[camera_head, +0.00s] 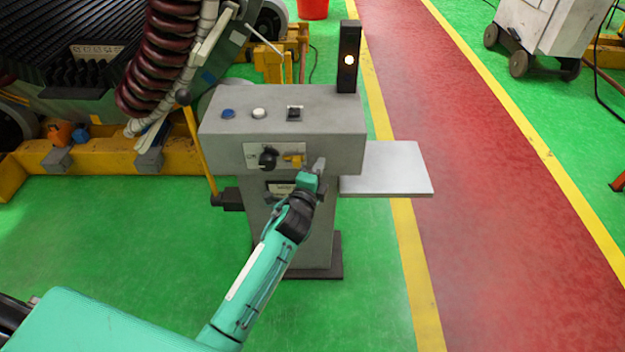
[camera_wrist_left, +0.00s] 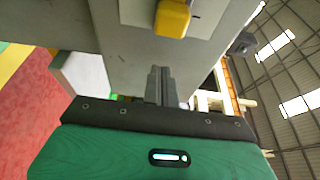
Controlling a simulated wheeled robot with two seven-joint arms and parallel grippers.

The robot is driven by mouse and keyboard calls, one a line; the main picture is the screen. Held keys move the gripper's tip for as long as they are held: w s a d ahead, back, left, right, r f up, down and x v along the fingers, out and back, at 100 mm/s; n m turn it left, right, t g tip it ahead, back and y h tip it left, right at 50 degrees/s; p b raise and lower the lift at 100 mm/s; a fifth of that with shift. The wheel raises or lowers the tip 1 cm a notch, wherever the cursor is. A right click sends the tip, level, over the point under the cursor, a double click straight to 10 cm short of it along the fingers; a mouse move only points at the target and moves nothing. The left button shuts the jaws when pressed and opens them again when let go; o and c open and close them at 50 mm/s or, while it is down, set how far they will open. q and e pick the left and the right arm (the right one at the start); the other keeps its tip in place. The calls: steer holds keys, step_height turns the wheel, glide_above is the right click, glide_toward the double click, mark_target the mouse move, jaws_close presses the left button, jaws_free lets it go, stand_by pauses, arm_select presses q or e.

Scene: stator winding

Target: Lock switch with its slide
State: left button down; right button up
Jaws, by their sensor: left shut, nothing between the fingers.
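The switch, a black rotary knob (camera_head: 268,158), sits on a white plate on the front of the grey control box (camera_head: 345,150). A yellow slide (camera_head: 293,158) is just right of the knob in the head view. A yellow piece, likely this slide (camera_wrist_left: 173,18), shows at the top of the left wrist view. My left gripper (camera_head: 318,168) is at the box front, right of the yellow slide. Its fingers (camera_wrist_left: 160,85) are shut and empty, below and apart from the yellow piece in the wrist view. My right gripper is not in view.
A blue button (camera_head: 228,113), a white button (camera_head: 259,113) and a black switch (camera_head: 295,113) are on the box top. A black lamp post (camera_head: 348,60) stands behind. A grey shelf (camera_head: 390,170) juts out right. A machine with a dark red coil (camera_head: 160,60) stands left.

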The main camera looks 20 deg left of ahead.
mark_target(297, 164)
arm_select(q)
steer(key=a, duration=0.1)
steer(key=s+a, duration=0.1)
steer(key=a, duration=0.1)
steer(key=shift+s+a, duration=0.15)
steer(key=shift+a, duration=0.3)
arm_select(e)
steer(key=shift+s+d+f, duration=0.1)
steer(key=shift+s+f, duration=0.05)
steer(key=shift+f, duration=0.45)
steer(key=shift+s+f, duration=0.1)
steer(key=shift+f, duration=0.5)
arm_select(q)
steer(key=shift+a+p, duration=0.15)
steer(key=shift+p, duration=0.2)
steer(key=shift+s+a+p, duration=0.3)
steer(key=shift+a+p, duration=0.1)
steer(key=shift+a, duration=0.5)
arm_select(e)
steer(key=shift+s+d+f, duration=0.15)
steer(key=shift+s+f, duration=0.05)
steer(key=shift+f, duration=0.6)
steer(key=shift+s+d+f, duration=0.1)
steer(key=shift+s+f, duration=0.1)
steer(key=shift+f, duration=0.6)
